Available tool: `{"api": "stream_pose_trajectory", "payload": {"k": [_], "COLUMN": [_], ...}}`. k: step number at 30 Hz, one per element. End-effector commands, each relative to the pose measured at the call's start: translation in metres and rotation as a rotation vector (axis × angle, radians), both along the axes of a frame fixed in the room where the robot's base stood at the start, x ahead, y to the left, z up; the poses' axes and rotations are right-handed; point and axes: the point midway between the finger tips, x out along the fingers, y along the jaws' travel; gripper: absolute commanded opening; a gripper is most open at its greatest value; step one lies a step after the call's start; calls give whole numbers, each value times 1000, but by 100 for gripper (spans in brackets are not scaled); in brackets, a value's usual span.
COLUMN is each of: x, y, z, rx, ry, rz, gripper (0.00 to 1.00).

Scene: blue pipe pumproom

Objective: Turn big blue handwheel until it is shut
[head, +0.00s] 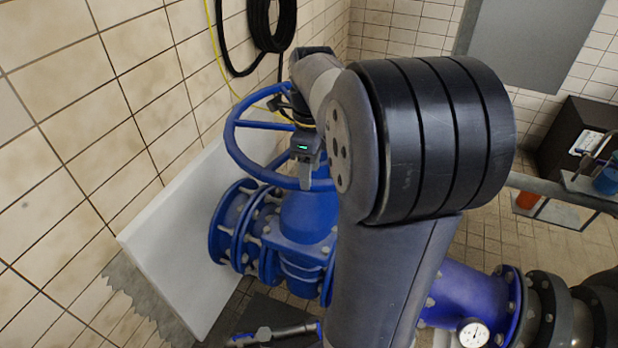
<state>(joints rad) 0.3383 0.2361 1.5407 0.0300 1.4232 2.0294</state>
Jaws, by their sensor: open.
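The big blue handwheel (232,140) sits on top of a blue flanged valve (293,220) left of the middle in the head view. Its left rim and a spoke show; my arm hides its right side. My gripper (300,172) is over the wheel's near right part, close to the rim, with a small green light on its body. Its jaws are open, but the fingertips are small and partly hidden. I cannot tell whether they touch the rim or straddle it.
A tiled wall with a black hose (268,30) and a yellow cable stands at left and behind the wheel. A white panel (180,240) leans beside the valve. A blue pipe with a gauge (473,333) runs at lower right. A dark cabinet (572,135) and shelf stand far right.

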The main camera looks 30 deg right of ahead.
Motion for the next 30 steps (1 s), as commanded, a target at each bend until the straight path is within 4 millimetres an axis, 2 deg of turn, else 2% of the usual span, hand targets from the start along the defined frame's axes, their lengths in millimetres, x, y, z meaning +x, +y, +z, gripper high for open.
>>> {"api": "stream_pose_trajectory", "payload": {"k": [3,6,17,30], "x": [-1,-1,-1,-1], "y": [1,1,1,1], "z": [-17,-24,-28,-28], "rx": [1,1,0,0], "ry": [2,2,0,0], "rz": [1,1,1,0], "gripper": [49,49,48,12]}}
